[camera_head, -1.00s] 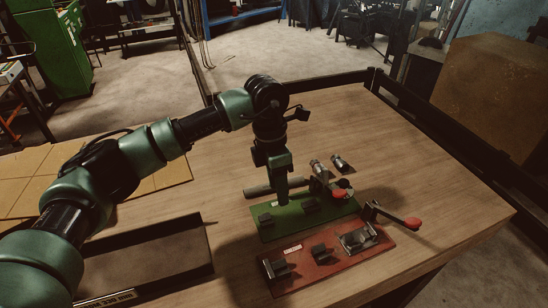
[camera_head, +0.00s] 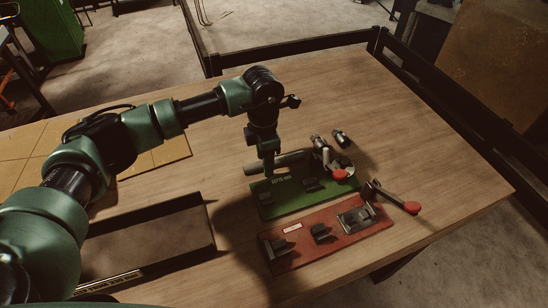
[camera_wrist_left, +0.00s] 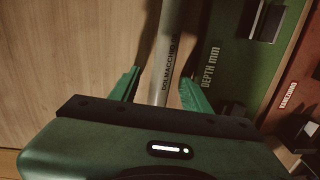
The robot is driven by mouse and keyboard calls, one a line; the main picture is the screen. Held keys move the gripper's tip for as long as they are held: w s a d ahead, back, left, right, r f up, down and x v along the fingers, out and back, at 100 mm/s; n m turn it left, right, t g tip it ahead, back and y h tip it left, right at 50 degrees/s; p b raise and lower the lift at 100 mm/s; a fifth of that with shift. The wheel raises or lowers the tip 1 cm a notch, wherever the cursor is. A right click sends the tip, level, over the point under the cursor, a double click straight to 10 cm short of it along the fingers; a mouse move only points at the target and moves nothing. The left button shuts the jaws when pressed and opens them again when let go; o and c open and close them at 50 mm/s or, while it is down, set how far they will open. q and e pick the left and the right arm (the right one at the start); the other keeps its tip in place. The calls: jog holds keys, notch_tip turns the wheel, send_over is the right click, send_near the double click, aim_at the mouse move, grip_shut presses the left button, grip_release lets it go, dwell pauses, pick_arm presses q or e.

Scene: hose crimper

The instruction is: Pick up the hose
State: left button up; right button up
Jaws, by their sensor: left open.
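The hose (camera_head: 290,158) is a grey tube lying along the far edge of the green board (camera_head: 272,209). In the left wrist view the hose (camera_wrist_left: 171,50) runs down from the top edge, with dark lettering on it. My left gripper (camera_head: 268,173) points down at the hose and hides part of it. In the left wrist view the open green fingers (camera_wrist_left: 160,88) stand on either side of the hose, with gaps between. I cannot tell how far the fingertips are above the table. My right gripper is not in view.
The green board carries black blocks and a red-handled lever (camera_head: 340,175). A red board (camera_head: 300,237) with a clamp and red-tipped lever lies in front. Two small metal fittings (camera_head: 340,137) stand behind. A dark tray (camera_head: 150,240) is at left. The table's far right is clear.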

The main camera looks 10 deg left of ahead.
pick_arm(q)
jog(key=c, duration=0.9)
grip_shut()
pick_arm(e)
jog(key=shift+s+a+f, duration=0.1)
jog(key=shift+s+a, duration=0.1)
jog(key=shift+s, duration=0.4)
pick_arm(q)
jog(key=shift+r, duration=0.1)
